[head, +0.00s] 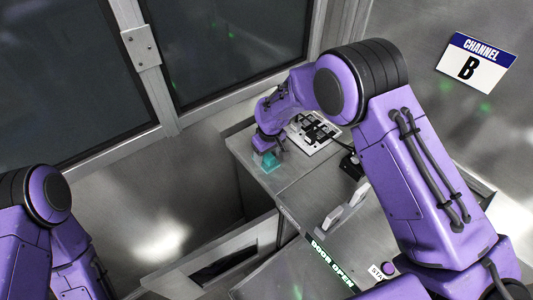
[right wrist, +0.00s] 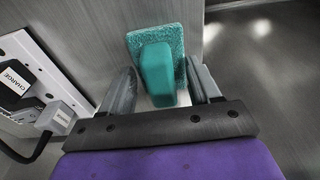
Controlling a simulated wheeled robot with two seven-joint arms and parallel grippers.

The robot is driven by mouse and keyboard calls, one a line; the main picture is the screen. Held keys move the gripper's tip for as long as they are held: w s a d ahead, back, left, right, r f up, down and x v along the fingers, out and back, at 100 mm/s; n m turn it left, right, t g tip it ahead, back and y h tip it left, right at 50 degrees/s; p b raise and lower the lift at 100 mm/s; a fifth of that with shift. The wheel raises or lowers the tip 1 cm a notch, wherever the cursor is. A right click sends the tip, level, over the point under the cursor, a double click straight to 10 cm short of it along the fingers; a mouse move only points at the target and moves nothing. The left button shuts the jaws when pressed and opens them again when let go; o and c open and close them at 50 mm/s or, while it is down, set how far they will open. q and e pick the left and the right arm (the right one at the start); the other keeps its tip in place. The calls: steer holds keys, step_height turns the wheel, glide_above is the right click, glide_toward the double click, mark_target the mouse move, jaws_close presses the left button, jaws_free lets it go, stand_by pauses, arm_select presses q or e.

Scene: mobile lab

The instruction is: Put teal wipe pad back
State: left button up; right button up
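The teal wipe pad (head: 267,162) is on or just above the grey metal cabinet top, near its left edge. In the right wrist view the teal wipe pad (right wrist: 156,70) shows a textured base with a smooth raised grip block. My right gripper (head: 268,146) is directly over it, pointing down. In the wrist view the fingers of my right gripper (right wrist: 160,88) stand open on either side of the grip block, with a narrow gap visible on the right. Contact on the left side is hard to tell. My left arm shows at the left, but its gripper is out of view.
A "DOOR OPEN" display (head: 332,263) and light levers (head: 344,207) are nearer.

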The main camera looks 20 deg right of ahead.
mark_target(270, 156)
step_height(270, 156, up, 12)
steer(key=s+b, duration=0.1)
steer(key=b, duration=0.1)
steer(key=shift+s+d+r, duration=0.15)
steer(key=shift+s+d, duration=0.05)
steer(key=shift+d, duration=0.05)
